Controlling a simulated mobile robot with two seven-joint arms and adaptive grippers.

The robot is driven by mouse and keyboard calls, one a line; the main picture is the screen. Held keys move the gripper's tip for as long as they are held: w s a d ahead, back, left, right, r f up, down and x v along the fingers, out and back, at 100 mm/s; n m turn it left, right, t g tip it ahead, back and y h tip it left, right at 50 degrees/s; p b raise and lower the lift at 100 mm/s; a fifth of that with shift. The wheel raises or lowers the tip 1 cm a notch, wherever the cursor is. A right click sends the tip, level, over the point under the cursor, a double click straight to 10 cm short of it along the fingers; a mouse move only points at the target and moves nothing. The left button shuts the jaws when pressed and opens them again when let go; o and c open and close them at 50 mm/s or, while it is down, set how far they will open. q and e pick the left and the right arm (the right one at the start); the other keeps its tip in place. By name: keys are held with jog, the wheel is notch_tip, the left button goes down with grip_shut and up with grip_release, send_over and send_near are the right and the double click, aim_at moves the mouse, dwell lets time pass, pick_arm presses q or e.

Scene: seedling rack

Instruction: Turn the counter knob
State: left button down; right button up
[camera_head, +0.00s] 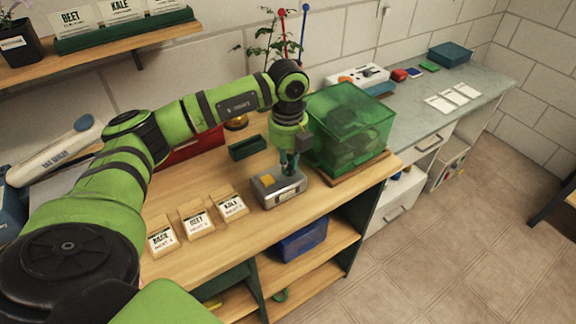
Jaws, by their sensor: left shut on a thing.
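The counter (283,195) is a grey box with a yellow patch on its top left and a pale label on its front. It sits on the wooden bench near the front edge. My left gripper (290,170) points down over the right part of the counter's top and is shut on its knob. The knob itself is mostly hidden by the fingers, so its angle cannot be told. My right gripper is not in view.
A green translucent bin (350,125) stands close to the right of my gripper. A small dark green tray (247,147) is behind the counter. Seed packets labelled BASIL, BEET and KALE (229,206) stand to its left. The bench edge is just in front.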

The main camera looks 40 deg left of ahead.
pick_arm(q)
jog(key=m+b, duration=0.2)
jog(key=m, duration=0.1)
jog(key=shift+w+f+m, duration=0.1)
jog(key=shift+m, duration=0.3)
jog(key=m+b, duration=0.2)
jog(key=m, duration=0.1)
jog(key=shift+a+m, duration=0.1)
jog(key=shift+m, duration=0.2)
jog(key=m+b, duration=0.1)
jog(key=m, duration=0.2)
jog(key=shift+w, duration=0.1)
jog(key=shift+m+b, duration=0.6)
jog(key=shift+m, duration=0.7)
jog(key=shift+r, duration=0.2)
jog(key=c, duration=1.2)
grip_release()
